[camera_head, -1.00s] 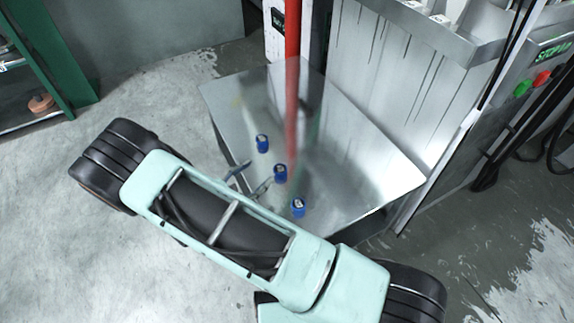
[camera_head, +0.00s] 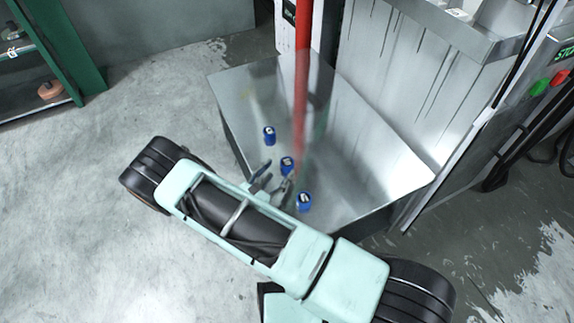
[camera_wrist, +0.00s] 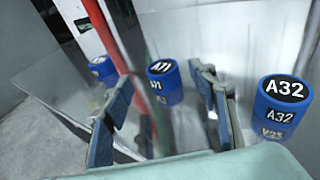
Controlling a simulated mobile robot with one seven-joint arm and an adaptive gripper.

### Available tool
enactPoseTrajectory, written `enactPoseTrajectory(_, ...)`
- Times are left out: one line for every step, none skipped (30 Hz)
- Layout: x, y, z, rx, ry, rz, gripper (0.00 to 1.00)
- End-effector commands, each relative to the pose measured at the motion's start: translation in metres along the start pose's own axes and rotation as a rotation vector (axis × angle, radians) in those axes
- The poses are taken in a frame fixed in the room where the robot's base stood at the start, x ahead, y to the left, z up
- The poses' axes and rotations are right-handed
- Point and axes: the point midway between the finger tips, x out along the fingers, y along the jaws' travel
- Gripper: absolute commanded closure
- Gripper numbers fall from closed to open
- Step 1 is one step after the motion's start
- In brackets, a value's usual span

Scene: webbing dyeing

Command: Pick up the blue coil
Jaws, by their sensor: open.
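Three blue coils stand on a shiny metal table (camera_head: 375,165). In the head view the far coil (camera_head: 269,135) is at the left, the middle coil (camera_head: 287,165) is near my gripper (camera_head: 272,182), and the near coil (camera_head: 305,201) is to the right. In the wrist view my gripper (camera_wrist: 168,105) is open and empty. The middle coil, labelled A71 (camera_wrist: 165,82), shows between the fingers and beyond them. The coil labelled A32 (camera_wrist: 281,105) is right of the right finger. The far coil (camera_wrist: 103,69) is left of the left finger, its label too blurred to read.
A red vertical pole (camera_head: 302,80) rises behind the table. A metal-walled machine (camera_head: 400,85) stands at the back right, with green and red buttons. A green shelf (camera_head: 62,60) is at the far left. The floor (camera_head: 75,240) at left is clear.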

Motion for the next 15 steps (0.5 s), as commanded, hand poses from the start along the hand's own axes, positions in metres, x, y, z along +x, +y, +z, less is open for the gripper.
enactPoseTrajectory(0.009,-0.002,-0.002,0.000,-0.001,-0.003,0.47)
enactPoseTrajectory(0.013,-0.003,-0.002,0.001,-0.001,-0.004,0.47)
enactPoseTrajectory(0.019,-0.003,-0.003,0.001,0.000,-0.004,0.47)
enactPoseTrajectory(0.024,-0.004,-0.003,0.001,0.000,-0.004,0.47)
enactPoseTrajectory(0.029,-0.003,-0.003,0.002,0.000,-0.004,0.47)
enactPoseTrajectory(0.034,-0.003,-0.002,0.002,-0.001,-0.004,0.47)
enactPoseTrajectory(0.038,-0.003,-0.002,0.002,-0.001,-0.003,0.47)
enactPoseTrajectory(0.040,-0.003,-0.002,0.002,-0.001,-0.003,0.47)
enactPoseTrajectory(0.042,-0.003,-0.001,0.002,0.000,-0.003,0.47)
enactPoseTrajectory(0.043,-0.003,-0.001,0.002,0.000,-0.002,0.47)
enactPoseTrajectory(0.043,-0.003,-0.001,0.002,0.000,-0.002,0.47)
enactPoseTrajectory(0.043,-0.002,-0.001,0.002,0.000,-0.002,0.47)
enactPoseTrajectory(0.042,-0.002,0.000,0.002,0.000,-0.002,0.47)
enactPoseTrajectory(0.042,-0.002,0.000,0.002,0.000,-0.002,0.47)
enactPoseTrajectory(0.042,-0.003,0.000,0.002,0.000,-0.002,0.48)
